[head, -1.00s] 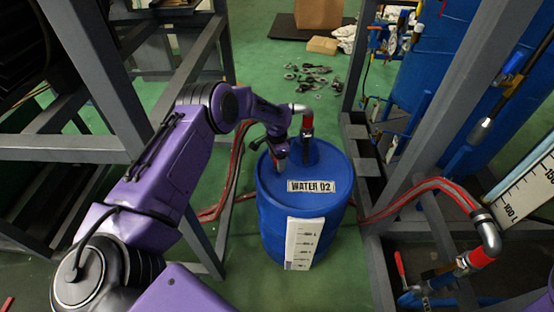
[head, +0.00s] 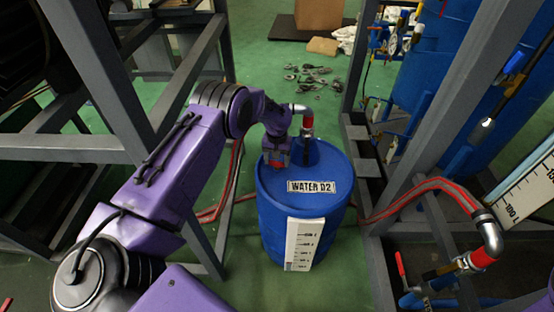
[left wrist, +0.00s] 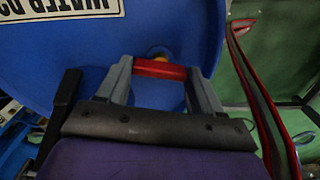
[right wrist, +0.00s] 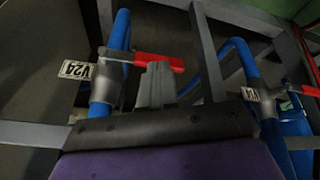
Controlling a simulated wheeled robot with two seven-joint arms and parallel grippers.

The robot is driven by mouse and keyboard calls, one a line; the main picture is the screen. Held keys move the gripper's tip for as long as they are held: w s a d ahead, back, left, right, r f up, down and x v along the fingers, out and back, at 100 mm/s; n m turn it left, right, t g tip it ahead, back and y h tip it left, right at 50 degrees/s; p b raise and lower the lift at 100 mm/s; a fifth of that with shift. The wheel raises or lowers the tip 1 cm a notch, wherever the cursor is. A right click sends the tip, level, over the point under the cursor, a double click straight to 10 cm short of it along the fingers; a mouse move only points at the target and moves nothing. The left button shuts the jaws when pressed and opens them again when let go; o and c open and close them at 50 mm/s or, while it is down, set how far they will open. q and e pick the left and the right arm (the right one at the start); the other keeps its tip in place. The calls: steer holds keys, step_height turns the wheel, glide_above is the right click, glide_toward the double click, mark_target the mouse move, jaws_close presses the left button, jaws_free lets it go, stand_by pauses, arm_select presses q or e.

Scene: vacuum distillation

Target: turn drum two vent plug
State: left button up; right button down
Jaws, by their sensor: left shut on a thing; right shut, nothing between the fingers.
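The blue drum (head: 272,228) labelled WATER with a 2 stands upright on the floor in the middle of the head view. My left gripper (head: 277,162) reaches down onto the left side of its lid. In the left wrist view, my left gripper (left wrist: 160,70) is shut on a red bar (left wrist: 158,68), which looks like the vent plug's handle. A small yellow part shows just beyond the bar; the plug's base is mostly hidden. My right gripper (right wrist: 156,82) shows only in the right wrist view. It is shut and empty, in front of a red valve handle (right wrist: 138,60).
A pipe elbow with a red collar (head: 307,123) enters the lid close to my left gripper. Grey frame posts (head: 112,85) stand left and right of the drum. Red-striped hoses (head: 425,187) run on both sides. A tag V24 (right wrist: 76,69) hangs beside the right gripper.

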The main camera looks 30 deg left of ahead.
arm_select(q)
steer(key=n, duration=0.4)
steer(key=shift+a+r, duration=0.1)
steer(key=shift+n, duration=2.1)
steer(key=o, duration=1.1)
steer(key=shift+c, duration=0.2)
step_height(320, 180, up, 10)
steer(key=shift+r, duration=0.25)
